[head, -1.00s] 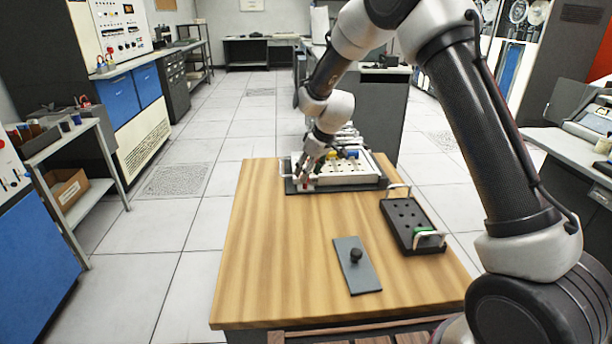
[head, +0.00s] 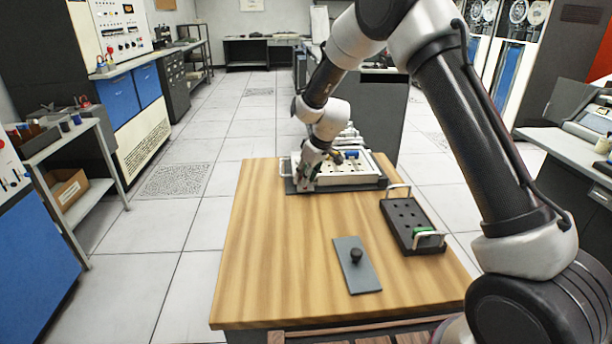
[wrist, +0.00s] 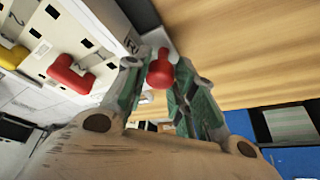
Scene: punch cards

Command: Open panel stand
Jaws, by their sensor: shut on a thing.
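The panel stand (head: 345,186) stands at the back of the wooden table, with a white panel (head: 366,177) on a dark base. In the wrist view the white panel (wrist: 42,55) carries red and yellow plugs beside printed numbers. My gripper (head: 302,184) is at the stand's front left corner. In the wrist view my gripper (wrist: 160,82) is shut on a round red knob (wrist: 159,72) at the panel's edge. The knob is hidden by the fingers in the head view.
A black rack with holes (head: 405,215), two pale handles and a green item stands on the right of the table (head: 270,260). A grey plate with a black knob (head: 356,257) lies in front. The table's left half is clear.

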